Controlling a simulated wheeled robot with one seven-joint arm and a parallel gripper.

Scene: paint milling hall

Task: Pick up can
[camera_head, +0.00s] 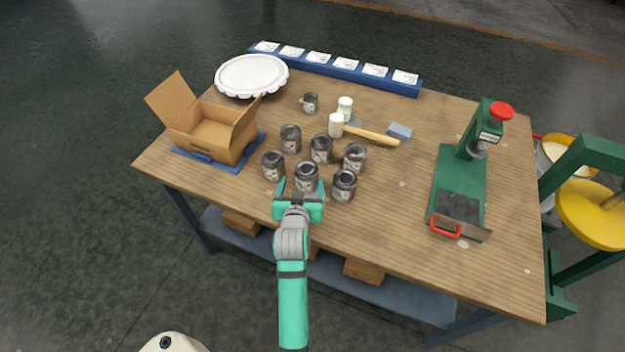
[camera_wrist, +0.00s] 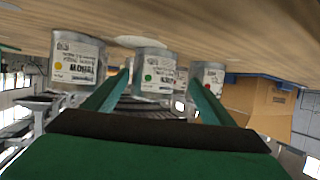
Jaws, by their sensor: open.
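Several dark grey cans with pale labels stand upright in two rows on the wooden table (camera_head: 400,205). The front middle can (camera_head: 306,177) has a green dot on its label in the wrist view (camera_wrist: 153,74). My gripper (camera_head: 302,184) is open at the front row, its teal fingers spread to either side of this can. I cannot tell how far the fingertips reach past it. The front right can (camera_head: 344,186) has a yellow dot in the upside-down wrist view (camera_wrist: 77,62). The front left can (camera_head: 273,165) has a red dot there (camera_wrist: 208,74).
An open cardboard box (camera_head: 205,135) sits on a blue mat at the left. A white scalloped disc (camera_head: 251,75), a blue rack of cards (camera_head: 345,74), a small mug (camera_head: 310,102), white jars (camera_head: 336,124) and a mallet (camera_head: 371,135) lie behind. A green press (camera_head: 462,180) stands right.

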